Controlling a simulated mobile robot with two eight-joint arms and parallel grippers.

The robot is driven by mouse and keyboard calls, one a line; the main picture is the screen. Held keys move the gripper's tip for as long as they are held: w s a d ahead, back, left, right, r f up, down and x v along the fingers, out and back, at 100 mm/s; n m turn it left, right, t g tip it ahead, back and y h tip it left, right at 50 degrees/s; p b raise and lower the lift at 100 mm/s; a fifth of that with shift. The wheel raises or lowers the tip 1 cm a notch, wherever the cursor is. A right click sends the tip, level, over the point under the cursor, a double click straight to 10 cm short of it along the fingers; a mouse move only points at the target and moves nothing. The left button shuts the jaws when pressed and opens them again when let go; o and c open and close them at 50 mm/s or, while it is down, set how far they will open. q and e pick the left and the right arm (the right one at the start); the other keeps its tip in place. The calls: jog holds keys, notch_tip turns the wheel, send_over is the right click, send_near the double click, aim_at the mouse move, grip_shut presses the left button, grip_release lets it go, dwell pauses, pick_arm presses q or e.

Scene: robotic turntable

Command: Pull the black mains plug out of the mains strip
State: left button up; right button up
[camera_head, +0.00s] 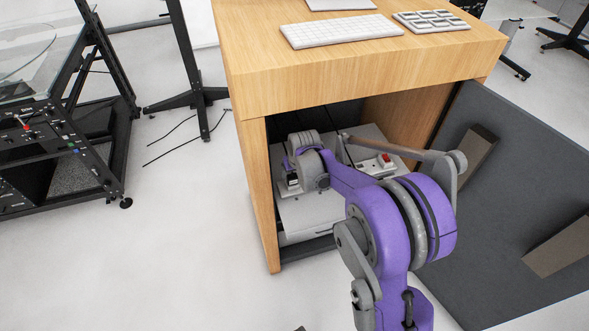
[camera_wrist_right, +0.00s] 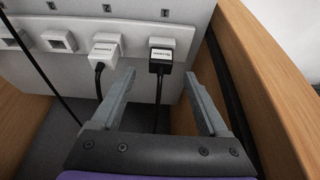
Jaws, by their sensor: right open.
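The black mains plug (camera_wrist_right: 160,65) sits in the right-hand socket of the white mains strip (camera_wrist_right: 78,37) in the right wrist view, its cable hanging down. My right gripper (camera_wrist_right: 160,76) is open, with one fingertip to each side of the black plug and a gap on both sides. I see no contact between fingers and plug. A white plug (camera_wrist_right: 104,50) with a dark cable sits in the socket to the left. In the head view my right arm reaches into the wooden cabinet and hides much of that area. My left gripper is not in view.
The wooden cabinet (camera_head: 255,190) has a side wall (camera_wrist_right: 262,85) close to the right of the gripper. An empty socket (camera_wrist_right: 60,41) is left of the white plug. A box with a red switch (camera_head: 386,160) is inside. A dark panel (camera_head: 510,190) lies right of the cabinet.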

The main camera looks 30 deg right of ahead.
aim_at(292, 176)
jog(key=x, duration=0.5)
jog(key=shift+b, duration=0.35)
grip_shut()
jog(key=shift+r, duration=0.1)
jog(key=shift+r+p, duration=1.35)
jog(key=shift+r, duration=0.75)
